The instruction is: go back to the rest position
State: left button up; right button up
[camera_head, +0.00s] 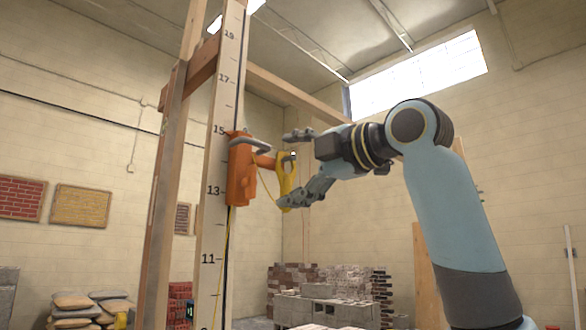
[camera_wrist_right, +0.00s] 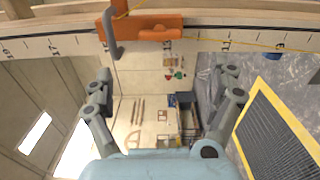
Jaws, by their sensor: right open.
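My right gripper (camera_head: 288,169) is raised in front of a tall wooden post, its fingers spread wide. An orange block (camera_head: 241,172) with a grey hooked part is fixed on the numbered board (camera_head: 226,100), around marks 13 to 15. A yellow piece (camera_head: 287,182) shows between the fingers in the head view; I cannot tell whether they touch it. In the right wrist view my gripper (camera_wrist_right: 167,75) is open, with nothing clasped between the fingertips, and the orange block (camera_wrist_right: 150,27) lies beyond them. My left gripper is not in view.
A thin yellow line (camera_wrist_right: 232,40) runs along the board. Brick and block stacks (camera_head: 328,290) stand on the floor behind, and filled sacks (camera_head: 75,305) lie at the lower left. A yellow-edged dark mesh panel (camera_wrist_right: 283,133) is at the right of the wrist view.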

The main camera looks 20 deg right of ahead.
dwell(0.4)
